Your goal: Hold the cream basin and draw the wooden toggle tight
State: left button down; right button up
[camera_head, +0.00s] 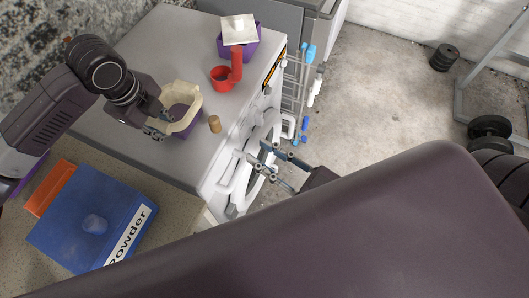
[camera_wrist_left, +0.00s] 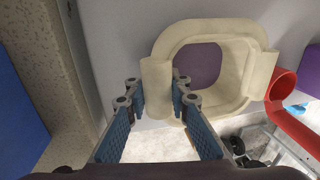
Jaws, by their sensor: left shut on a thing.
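The cream basin (camera_head: 191,92) is at the washing machine's top, with purple showing inside it. It also shows in the left wrist view (camera_wrist_left: 252,88). My left gripper (camera_head: 157,128) is shut on the basin's near-left side; in the wrist view its fingertips (camera_wrist_left: 158,92) lie on either side of a cream wall or lug. The wooden toggle (camera_head: 214,124), a small tan cylinder, is just right of the basin, apart from both grippers. My right gripper (camera_head: 258,153) is open and empty beside the machine's front, right of and lower than the toggle.
A red pipe-like cup (camera_head: 229,76) and a purple box (camera_head: 245,47) with a whitish square on top stand farther back on the washing machine (camera_head: 150,50). A blue powder box (camera_head: 85,220) lies at lower left. A drying rack (camera_head: 303,85) stands right of the machine.

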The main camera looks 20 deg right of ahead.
dwell(0.3)
pick_arm(q)
jog(key=c, duration=1.7)
grip_release()
jog(key=shift+o, duration=0.2)
